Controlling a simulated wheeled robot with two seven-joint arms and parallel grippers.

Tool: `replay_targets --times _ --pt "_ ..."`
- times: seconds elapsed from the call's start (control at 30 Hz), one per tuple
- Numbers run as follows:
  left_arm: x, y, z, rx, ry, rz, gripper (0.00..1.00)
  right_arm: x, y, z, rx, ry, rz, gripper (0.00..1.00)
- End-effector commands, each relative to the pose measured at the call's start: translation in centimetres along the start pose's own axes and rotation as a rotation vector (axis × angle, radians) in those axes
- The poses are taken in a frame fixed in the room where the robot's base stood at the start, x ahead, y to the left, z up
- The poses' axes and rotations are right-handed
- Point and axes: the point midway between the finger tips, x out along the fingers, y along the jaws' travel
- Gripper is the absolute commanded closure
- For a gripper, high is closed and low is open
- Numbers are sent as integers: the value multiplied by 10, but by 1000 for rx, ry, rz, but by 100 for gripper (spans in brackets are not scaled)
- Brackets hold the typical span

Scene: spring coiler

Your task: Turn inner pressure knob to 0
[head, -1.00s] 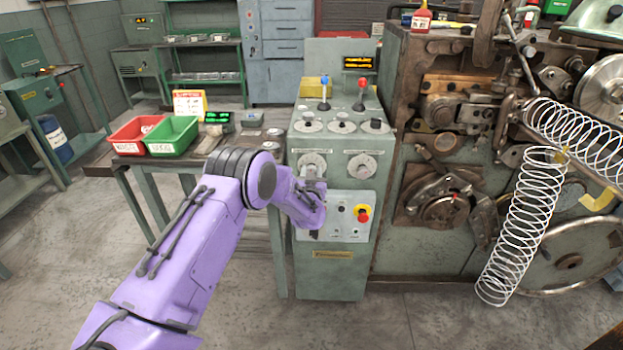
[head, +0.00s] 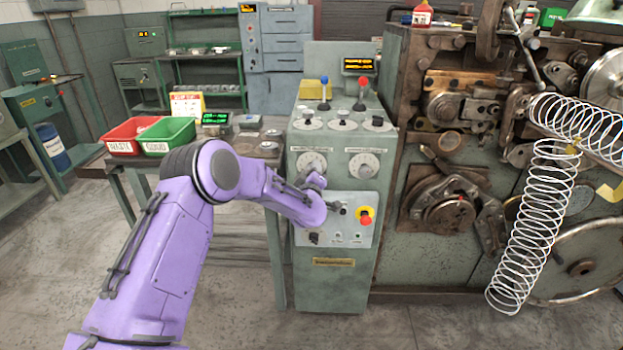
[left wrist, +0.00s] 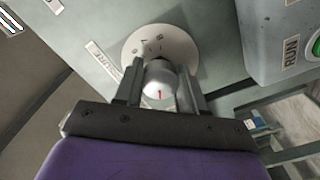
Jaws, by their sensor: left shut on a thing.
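The control panel's front face has two round dials side by side, the left dial (head: 311,160) and the right dial (head: 363,166). Their lettering is too small to read, so I cannot tell which is named inner pressure. My left gripper (head: 316,181) is at the left dial and covers its lower part. In the left wrist view my left gripper (left wrist: 160,74) has one finger on each side of a pale rounded knob (left wrist: 160,88) with a red mark, and is shut on it. The knob stands on a white marked dial plate (left wrist: 160,45). My right gripper is not in view.
Below the dials is a light plate with a red button on yellow (head: 365,217). Blue (head: 324,82) and red (head: 363,82) levers stand on top. The coiling machine with a white spring (head: 530,225) is at the right. Red and green bins (head: 165,137) sit at the left.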

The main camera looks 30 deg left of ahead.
Motion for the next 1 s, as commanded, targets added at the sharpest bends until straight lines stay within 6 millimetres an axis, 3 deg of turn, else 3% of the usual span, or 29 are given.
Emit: replay_targets --times 1.0 --pt "0 -4 2 -890 1 -2 91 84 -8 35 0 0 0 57"
